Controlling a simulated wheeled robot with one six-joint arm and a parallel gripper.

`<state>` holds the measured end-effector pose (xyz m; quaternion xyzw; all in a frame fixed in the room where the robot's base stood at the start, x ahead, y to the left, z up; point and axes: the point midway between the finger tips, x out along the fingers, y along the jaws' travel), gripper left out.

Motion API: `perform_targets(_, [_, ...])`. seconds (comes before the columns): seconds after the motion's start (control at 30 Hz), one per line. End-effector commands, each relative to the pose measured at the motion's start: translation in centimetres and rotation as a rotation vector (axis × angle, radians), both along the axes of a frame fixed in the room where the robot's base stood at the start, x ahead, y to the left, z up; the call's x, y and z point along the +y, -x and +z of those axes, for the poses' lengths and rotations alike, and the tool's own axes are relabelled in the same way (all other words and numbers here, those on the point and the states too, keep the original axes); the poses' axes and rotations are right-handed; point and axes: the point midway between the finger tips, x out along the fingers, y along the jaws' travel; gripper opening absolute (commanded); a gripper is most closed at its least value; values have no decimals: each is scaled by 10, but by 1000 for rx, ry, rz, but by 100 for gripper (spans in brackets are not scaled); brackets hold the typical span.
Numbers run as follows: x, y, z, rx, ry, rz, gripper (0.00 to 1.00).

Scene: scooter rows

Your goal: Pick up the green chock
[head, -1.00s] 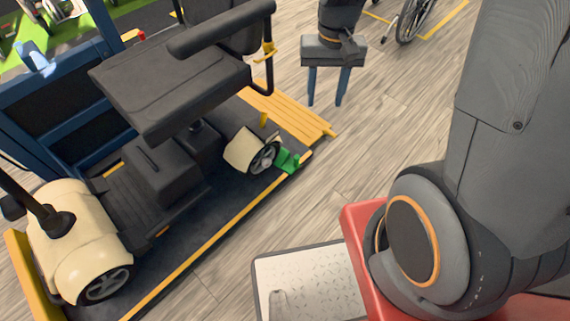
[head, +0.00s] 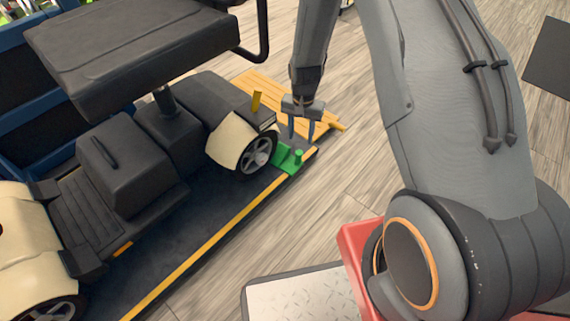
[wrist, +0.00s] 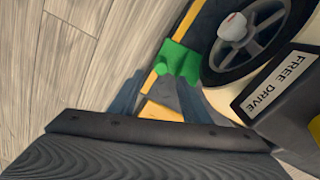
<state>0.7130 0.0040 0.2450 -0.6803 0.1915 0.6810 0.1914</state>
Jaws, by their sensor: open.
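The green chock (head: 287,157) sits on the dark platform against the scooter's rear wheel (head: 256,155), near the yellow edge strip. It also shows in the wrist view (wrist: 178,61), beside the wheel. My gripper (head: 300,138) is open and empty, pointing down just behind and above the chock in the head view. Its two blue fingers appear apart in the wrist view (wrist: 160,95), with the chock beyond their tips. I cannot tell the exact gap between fingertips and chock.
The scooter (head: 150,150) with its black seat (head: 135,45) stands left of my gripper. A yellow slatted ramp (head: 275,95) lies behind. A "FREE DRIVE" label (wrist: 277,85) is close to the fingers. Bare wooden floor (head: 350,165) lies to the right.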

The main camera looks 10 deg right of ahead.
Motion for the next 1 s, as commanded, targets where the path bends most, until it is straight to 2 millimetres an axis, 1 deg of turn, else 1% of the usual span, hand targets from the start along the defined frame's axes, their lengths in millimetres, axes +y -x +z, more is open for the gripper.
perform_targets(0.03, [0,-6,-22,1,0,-10,43])
perform_targets(0.13, [0,-11,-42,1,0,-27,43])
perform_targets(0.5, [0,-14,-79,0,0,-40,43])
perform_targets(0.67, [-1,-14,-87,0,0,-40,43])
perform_targets(0.73, [-1,-14,-93,1,1,-40,43])
perform_targets(1.0, [-3,-14,-127,0,0,-39,43])
